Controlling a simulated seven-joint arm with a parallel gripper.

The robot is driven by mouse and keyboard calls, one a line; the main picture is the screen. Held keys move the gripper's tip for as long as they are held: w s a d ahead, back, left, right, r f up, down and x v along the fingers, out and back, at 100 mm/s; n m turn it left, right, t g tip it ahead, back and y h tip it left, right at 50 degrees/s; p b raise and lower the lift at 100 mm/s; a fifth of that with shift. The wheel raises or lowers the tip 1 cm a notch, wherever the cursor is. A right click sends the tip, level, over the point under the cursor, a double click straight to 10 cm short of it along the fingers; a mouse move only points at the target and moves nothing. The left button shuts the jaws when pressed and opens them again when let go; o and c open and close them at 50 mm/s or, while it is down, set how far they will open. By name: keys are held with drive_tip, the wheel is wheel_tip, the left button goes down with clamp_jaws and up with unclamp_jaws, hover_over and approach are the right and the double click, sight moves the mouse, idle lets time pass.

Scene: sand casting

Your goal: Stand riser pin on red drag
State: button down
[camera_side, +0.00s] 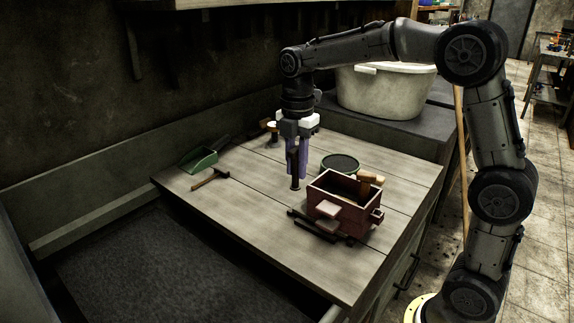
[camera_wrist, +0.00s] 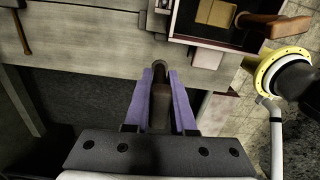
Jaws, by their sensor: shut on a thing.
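My gripper (camera_side: 297,172) has purple fingers shut on a dark upright pin, the riser pin (camera_side: 295,183). Its lower end is close to the table left of the red drag; I cannot tell whether it touches. The wrist view shows the dark pin (camera_wrist: 160,88) between the purple fingers (camera_wrist: 163,75). The red drag (camera_side: 336,216) is an open box on the table, to the right of my gripper. It also shows at the top right of the wrist view (camera_wrist: 172,23), with dark fill inside.
Dark bars (camera_side: 313,226) lie before the drag, and a pale block (camera_side: 327,209) is at its front. A green-rimmed round sieve (camera_side: 340,164) is behind it. A hammer (camera_side: 209,178) and green scoop (camera_side: 199,159) lie at left. A white tub (camera_side: 386,92) stands behind.

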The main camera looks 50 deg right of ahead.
drive_tip(key=m, duration=0.3)
drive_tip(key=shift+s+d+r+m, duration=0.1)
drive_tip(key=shift+s+r+m, duration=0.05)
drive_tip(key=shift+s+m, duration=0.2)
drive_tip(key=m, duration=1.1)
approach(328, 185)
drive_tip(key=shift+n, duration=0.25)
drive_tip(key=shift+f, duration=2.9)
drive_tip(key=shift+f, duration=0.65)
drive_tip(key=c, duration=0.7)
unclamp_jaws()
